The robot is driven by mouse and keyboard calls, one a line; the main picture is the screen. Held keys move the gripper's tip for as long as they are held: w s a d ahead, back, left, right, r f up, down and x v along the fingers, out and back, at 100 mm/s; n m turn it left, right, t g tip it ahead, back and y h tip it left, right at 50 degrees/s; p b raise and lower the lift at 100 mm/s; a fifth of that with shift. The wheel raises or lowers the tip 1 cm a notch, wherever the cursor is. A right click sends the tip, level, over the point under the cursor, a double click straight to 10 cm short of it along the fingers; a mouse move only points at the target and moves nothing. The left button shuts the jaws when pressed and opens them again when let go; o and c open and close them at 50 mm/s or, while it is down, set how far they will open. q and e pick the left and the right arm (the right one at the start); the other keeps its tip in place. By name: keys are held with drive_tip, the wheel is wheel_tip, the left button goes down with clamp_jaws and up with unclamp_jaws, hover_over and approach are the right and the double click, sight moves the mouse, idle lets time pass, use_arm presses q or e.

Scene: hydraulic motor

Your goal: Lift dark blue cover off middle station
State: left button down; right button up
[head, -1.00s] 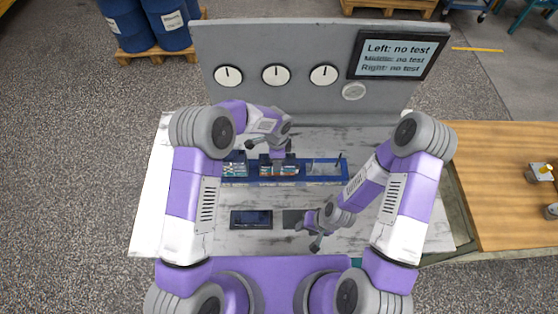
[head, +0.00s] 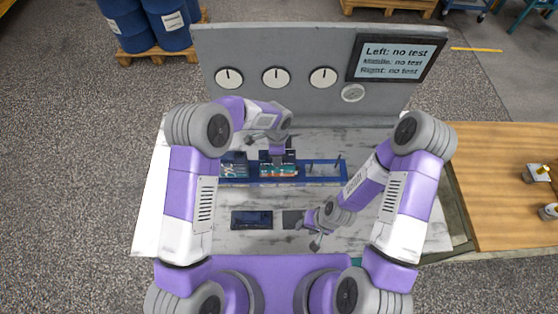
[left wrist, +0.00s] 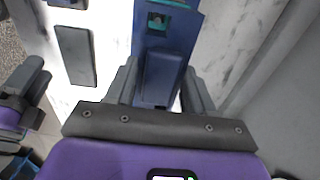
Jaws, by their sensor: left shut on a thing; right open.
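The blue base (head: 335,180) lies across the bench with three stations in a row. In the left wrist view my left gripper (left wrist: 160,88) is shut on the dark blue cover (left wrist: 162,75), with one finger on each side. I cannot tell how far the cover is above the station. The left station (head: 235,168) and right station (head: 323,168) stand beside it. My right gripper (head: 316,240) is open and empty, low over the front of the bench.
A dark blue piece (head: 251,220) lies on the bench in front of the base.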

use_arm(q)
drive_tip(key=shift+r+p, duration=2.4)
drive_tip(key=shift+r, duration=2.25)
